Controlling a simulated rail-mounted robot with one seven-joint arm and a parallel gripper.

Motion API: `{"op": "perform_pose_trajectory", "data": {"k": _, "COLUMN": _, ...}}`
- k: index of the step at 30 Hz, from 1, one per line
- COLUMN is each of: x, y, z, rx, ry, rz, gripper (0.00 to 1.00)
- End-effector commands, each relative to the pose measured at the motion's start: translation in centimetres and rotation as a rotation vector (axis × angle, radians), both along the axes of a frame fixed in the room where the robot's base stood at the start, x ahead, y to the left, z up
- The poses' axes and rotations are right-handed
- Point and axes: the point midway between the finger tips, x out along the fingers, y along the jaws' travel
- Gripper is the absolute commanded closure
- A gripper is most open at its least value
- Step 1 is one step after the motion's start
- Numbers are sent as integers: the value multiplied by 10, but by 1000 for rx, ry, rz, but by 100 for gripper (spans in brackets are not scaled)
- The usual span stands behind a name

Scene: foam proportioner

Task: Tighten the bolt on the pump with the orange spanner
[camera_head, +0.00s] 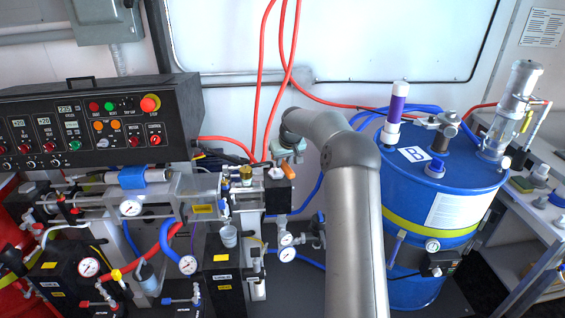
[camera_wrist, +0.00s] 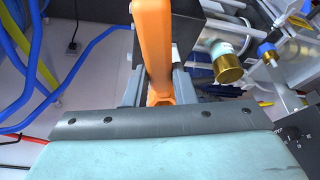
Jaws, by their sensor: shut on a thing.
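My gripper (camera_wrist: 159,88) is shut on the orange spanner (camera_wrist: 153,40), which extends away from the jaws toward the top of the wrist view. In the head view my gripper (camera_head: 290,152) is beside the right end of the pump assembly (camera_head: 208,186), and a small part of the spanner (camera_head: 289,171) shows below it. In the wrist view a dark block (camera_wrist: 188,22) is just right of the spanner.
A brass fitting (camera_head: 246,173) stands on the assembly left of my gripper, and it also shows in the wrist view (camera_wrist: 226,68). A blue drum (camera_head: 455,190) stands to the right. Red hoses (camera_head: 268,75) hang behind. A control panel (camera_head: 85,125) is at left.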

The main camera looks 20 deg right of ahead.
Motion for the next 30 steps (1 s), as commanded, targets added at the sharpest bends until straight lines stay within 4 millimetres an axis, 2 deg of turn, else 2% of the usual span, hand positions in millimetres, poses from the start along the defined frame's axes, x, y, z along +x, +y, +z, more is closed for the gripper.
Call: {"op": "perform_pose_trajectory", "data": {"k": 30, "x": 0, "y": 1, "z": -52, "rx": -1, "ry": -2, "rz": 1, "gripper": 100}}
